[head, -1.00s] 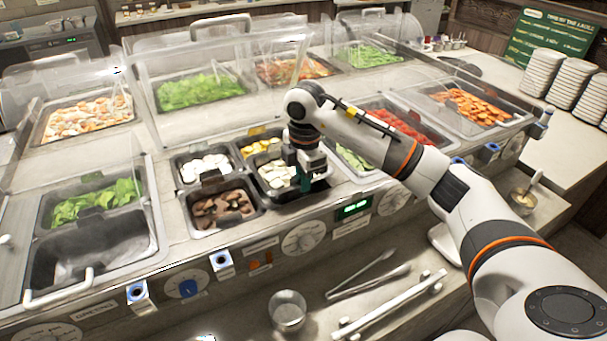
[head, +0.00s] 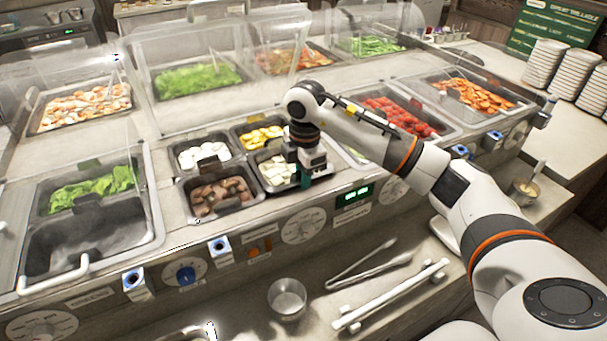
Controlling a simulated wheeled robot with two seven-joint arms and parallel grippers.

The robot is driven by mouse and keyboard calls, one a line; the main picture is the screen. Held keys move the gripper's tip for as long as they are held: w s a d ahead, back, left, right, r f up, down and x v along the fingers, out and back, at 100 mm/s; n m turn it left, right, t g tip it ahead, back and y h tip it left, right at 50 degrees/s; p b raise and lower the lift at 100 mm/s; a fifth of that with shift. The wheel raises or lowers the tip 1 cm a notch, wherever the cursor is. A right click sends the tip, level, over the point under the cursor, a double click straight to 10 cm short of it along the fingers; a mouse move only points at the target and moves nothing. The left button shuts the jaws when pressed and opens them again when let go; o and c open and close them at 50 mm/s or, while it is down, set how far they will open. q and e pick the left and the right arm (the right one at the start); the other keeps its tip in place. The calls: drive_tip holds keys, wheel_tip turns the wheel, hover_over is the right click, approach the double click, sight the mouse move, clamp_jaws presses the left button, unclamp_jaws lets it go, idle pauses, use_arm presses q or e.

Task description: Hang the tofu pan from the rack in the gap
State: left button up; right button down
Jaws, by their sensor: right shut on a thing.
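The tofu pan (head: 267,182), a small black pan with white pieces in it, is at the front right of a cluster of small pans in the counter. My right gripper (head: 304,180) points down at the pan's right side and is shut on its rim. The gripper and wrist hide part of the pan's right side and of the gap around it. The pan looks about level with its neighbours; I cannot tell whether its rim rests on the rack. My left gripper is not in view.
Beside it are pans of brown pieces (head: 221,195), white slices (head: 201,154) and yellow pieces (head: 262,136). Clear guards (head: 205,55) stand behind.

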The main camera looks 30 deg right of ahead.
drive_tip(key=shift+s+a+f+b, duration=0.1)
drive_tip(key=shift+s+f+b, duration=0.25)
drive_tip(key=shift+f, duration=0.4)
drive_tip(key=c, duration=1.4)
unclamp_jaws()
drive_tip(key=shift+o, duration=0.4)
drive_tip(key=shift+w+f, duration=0.1)
drive_tip(key=shift+w, duration=0.05)
drive_tip(key=shift+r, duration=0.45)
wheel_tip(320, 180, up, 13)
drive_tip(key=b, duration=0.1)
drive_tip(key=shift+f, duration=0.1)
drive_tip(key=shift+f, duration=0.1)
